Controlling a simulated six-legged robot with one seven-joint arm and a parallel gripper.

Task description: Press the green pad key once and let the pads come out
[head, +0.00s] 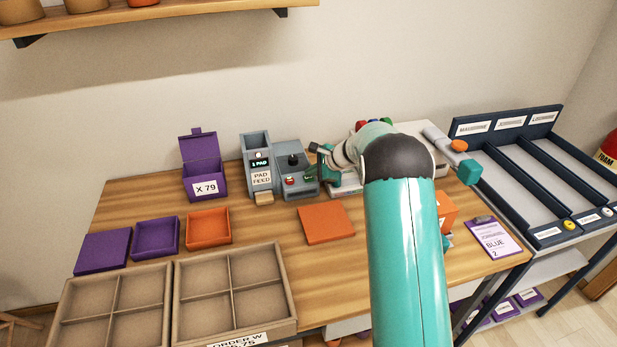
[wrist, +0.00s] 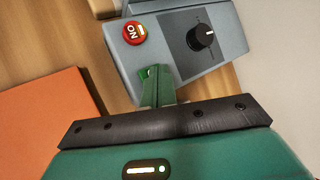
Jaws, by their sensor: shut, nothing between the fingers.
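The grey pad feed machine (head: 256,150) stands at the back of the table, with a lit display reading 1 PAD. A tan piece (head: 264,198) shows at its foot. Beside it is the grey control box (head: 293,160), with a red key and a dark knob. In the wrist view the red key (wrist: 134,32) reads ON and the black knob (wrist: 202,36) is to its right. My gripper (wrist: 158,78) is shut and empty, its green fingertips at the box's near edge. They mostly hide the green key; I cannot tell whether they touch it. The gripper also shows in the head view (head: 318,168).
An orange flat square (head: 326,223) lies just in front of the box. A purple box (head: 203,181) marked X 79 stands left of the feeder. Divided trays (head: 283,247) fill the front left. A white machine (head: 412,132) stands behind my arm.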

